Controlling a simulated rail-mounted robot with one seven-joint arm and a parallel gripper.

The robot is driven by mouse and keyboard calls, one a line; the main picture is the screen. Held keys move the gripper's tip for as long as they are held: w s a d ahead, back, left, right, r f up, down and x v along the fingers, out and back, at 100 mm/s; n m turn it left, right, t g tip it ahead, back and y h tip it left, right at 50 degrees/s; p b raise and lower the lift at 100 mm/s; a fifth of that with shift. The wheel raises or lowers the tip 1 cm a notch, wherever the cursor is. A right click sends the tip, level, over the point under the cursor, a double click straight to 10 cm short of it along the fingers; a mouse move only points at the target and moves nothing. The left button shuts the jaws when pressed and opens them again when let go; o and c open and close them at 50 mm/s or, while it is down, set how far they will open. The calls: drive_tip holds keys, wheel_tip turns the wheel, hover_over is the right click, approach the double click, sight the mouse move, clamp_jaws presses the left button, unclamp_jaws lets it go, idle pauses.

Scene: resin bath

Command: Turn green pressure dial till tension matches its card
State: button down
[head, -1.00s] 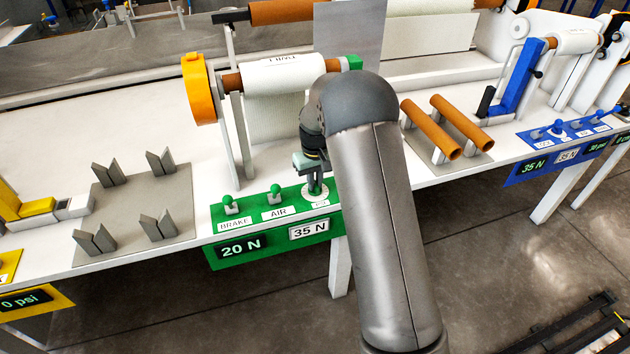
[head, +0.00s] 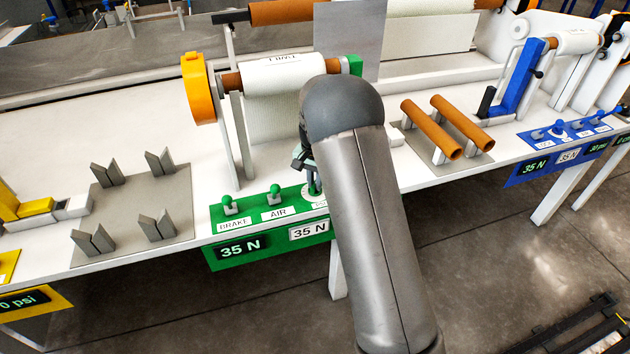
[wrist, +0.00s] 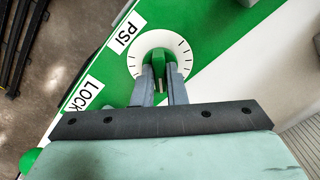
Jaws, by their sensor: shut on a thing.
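The green pressure dial (wrist: 167,64) sits on a white round plate with tick marks, next to the PSI label (wrist: 129,33). In the wrist view my gripper (wrist: 164,72) is shut on the dial's knob, one finger on each side. In the head view my arm hides most of the dial; only an edge of its white plate (head: 312,190) shows.
Green BRAKE (head: 228,205) and AIR (head: 274,195) levers stand left of the dial. A fabric roll (head: 282,80) hangs behind. Brown rollers (head: 432,130) lie to the right. A grey plate with V-blocks (head: 132,205) lies to the left.

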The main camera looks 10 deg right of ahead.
drive_tip(key=shift+r+m, duration=0.1)
drive_tip(key=shift+m, duration=0.6)
drive_tip(key=shift+w+m, duration=0.1)
drive_tip(key=shift+m, duration=0.2)
drive_tip(key=c, duration=1.5)
unclamp_jaws()
drive_tip(key=shift+o, duration=0.2)
wheel_tip(320, 180, up, 17)
drive_tip(key=shift+r, duration=0.2)
